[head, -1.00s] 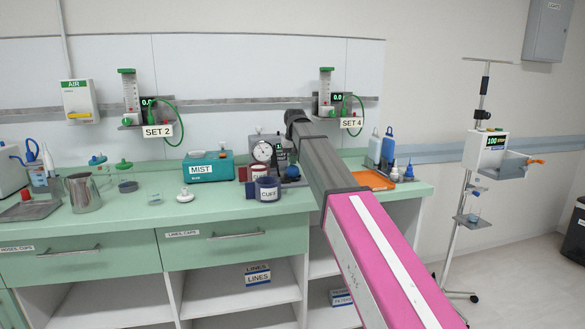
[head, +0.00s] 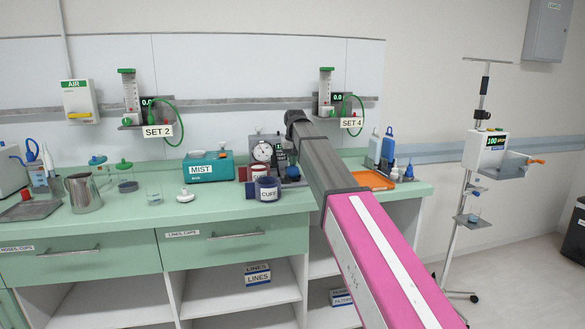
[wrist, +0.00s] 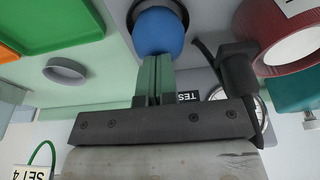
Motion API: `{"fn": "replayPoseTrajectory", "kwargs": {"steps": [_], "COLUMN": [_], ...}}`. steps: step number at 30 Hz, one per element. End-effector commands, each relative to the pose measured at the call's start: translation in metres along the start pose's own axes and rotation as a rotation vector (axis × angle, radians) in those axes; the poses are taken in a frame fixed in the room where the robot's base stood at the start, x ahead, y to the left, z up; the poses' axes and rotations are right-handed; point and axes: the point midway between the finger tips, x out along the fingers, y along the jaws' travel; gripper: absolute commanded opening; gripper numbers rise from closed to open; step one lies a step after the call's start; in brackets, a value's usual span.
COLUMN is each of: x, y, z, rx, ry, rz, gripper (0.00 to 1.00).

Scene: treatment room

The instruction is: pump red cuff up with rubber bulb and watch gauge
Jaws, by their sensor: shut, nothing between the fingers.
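The blue rubber bulb (wrist: 158,32) shows in the wrist view right at the tips of my gripper (wrist: 155,60). The green fingers are shut together with nothing between them. They overlap the bulb's edge in the picture; I cannot tell whether they press on it. In the head view the bulb (head: 293,172) is small, below the arm's end, and my fingers cannot be made out. The red cuff (wrist: 283,42) is at the upper right in the wrist view. The round white gauge (head: 262,151) faces the head camera, but its needle is too small to read.
A dark blue cuff (head: 267,194) stands in front of the red one. The teal MIST box (head: 208,168) is to the left. An orange tray (head: 372,180) and blue bottles (head: 388,148) are to the right. Bare green counter (head: 225,205) lies in front.

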Motion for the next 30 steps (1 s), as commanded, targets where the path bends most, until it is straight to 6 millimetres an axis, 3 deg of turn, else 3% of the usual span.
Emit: {"fn": "replayPoseTrajectory", "kwargs": {"steps": [11,30], "x": [0.012,-0.009], "y": [0.000,0.000], "z": [0.003,-0.002], "rx": [0.000,0.000], "ry": [-0.001,-0.002], "rz": [0.000,0.000], "gripper": [0.00,0.00]}}
